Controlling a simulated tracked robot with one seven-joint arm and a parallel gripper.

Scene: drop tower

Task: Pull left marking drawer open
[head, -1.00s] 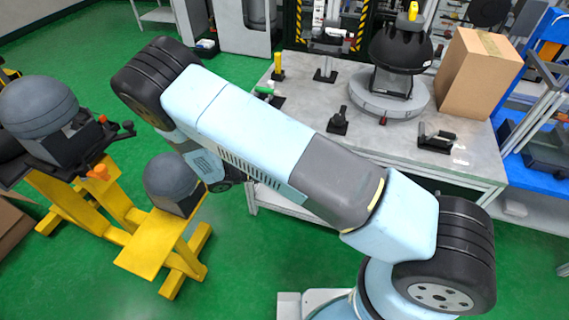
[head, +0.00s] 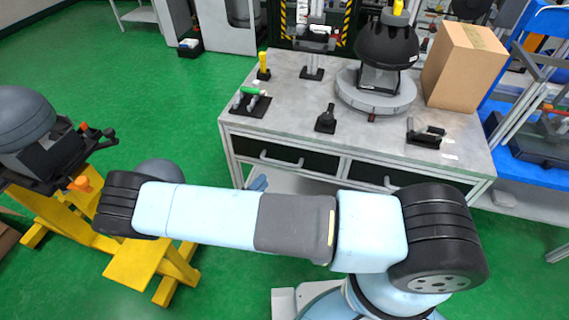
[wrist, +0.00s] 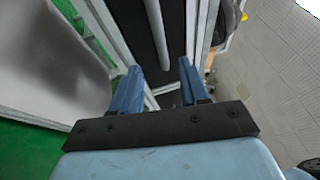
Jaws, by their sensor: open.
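The left marking drawer (head: 248,147) is a black front panel under the left half of the grey workbench (head: 290,105). It looks shut and has a pale bar handle (head: 282,161). In the wrist view a dark panel (wrist: 128,22) with a pale handle bar (wrist: 154,32) lies ahead. My gripper (wrist: 160,68) has two blue fingers spread apart, with the bar's near end between them in the picture. I cannot tell whether they touch it. In the head view most of my gripper is hidden behind my arm; a small blue part shows below the left drawer.
A second black drawer (head: 370,172) with its own handle is to the right. The bench top holds a black dome on a round base (head: 385,50), a cardboard box (head: 463,65) and small tools. A yellow stand (head: 140,260) with grey domes is at left. Green floor lies between.

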